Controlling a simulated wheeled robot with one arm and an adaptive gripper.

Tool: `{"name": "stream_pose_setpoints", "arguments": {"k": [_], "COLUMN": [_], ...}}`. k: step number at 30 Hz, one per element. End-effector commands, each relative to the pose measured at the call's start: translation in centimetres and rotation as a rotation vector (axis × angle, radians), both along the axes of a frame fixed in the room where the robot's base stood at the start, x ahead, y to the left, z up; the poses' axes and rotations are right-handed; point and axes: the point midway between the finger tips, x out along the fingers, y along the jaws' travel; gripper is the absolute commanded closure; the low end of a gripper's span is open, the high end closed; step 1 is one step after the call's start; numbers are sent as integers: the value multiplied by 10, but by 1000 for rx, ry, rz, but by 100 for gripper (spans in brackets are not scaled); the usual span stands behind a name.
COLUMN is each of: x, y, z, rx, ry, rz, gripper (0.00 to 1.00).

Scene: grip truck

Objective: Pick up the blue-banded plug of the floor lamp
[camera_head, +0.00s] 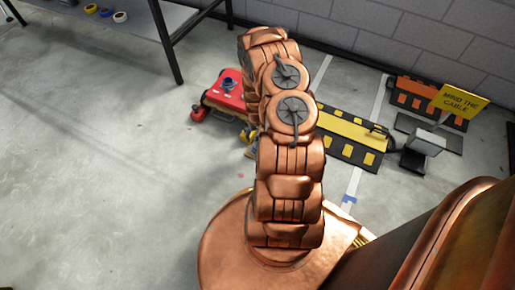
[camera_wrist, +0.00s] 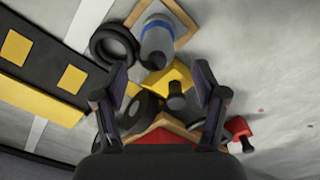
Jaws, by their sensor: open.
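A grey cylinder with a blue band (camera_wrist: 158,40), which looks like the blue-banded plug, shows at the top centre of the wrist view, beside a black ring (camera_wrist: 113,46) and a wooden frame (camera_wrist: 186,20). My gripper (camera_wrist: 160,98) is open. Its fingers stand apart on either side of a yellow block with a black stub (camera_wrist: 172,82) and dark round parts; nothing is visibly held. The grey cylinder lies beyond the fingertips. In the head view, my arm hides my gripper and much of the pile. I cannot make out the lamp.
A red wheeled item (camera_head: 226,90) stands left of my arm. A yellow-and-black cable ramp (camera_head: 348,138) lies to the right, with an orange one (camera_head: 410,97) and a yellow sign (camera_head: 460,102) behind. A shelf (camera_head: 172,18) is at upper left. The left floor is clear.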

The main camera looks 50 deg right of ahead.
Motion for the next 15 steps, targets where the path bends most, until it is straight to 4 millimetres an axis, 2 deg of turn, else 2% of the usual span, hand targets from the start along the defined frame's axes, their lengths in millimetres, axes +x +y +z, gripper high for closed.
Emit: {"name": "stream_pose_setpoints", "arguments": {"k": [7, 15], "x": [-2, -5], "y": [-1, -1], "z": [-20, -56], "rx": [1, 3], "ry": [0, 3], "rz": [1, 1], "gripper": [29, 29]}}
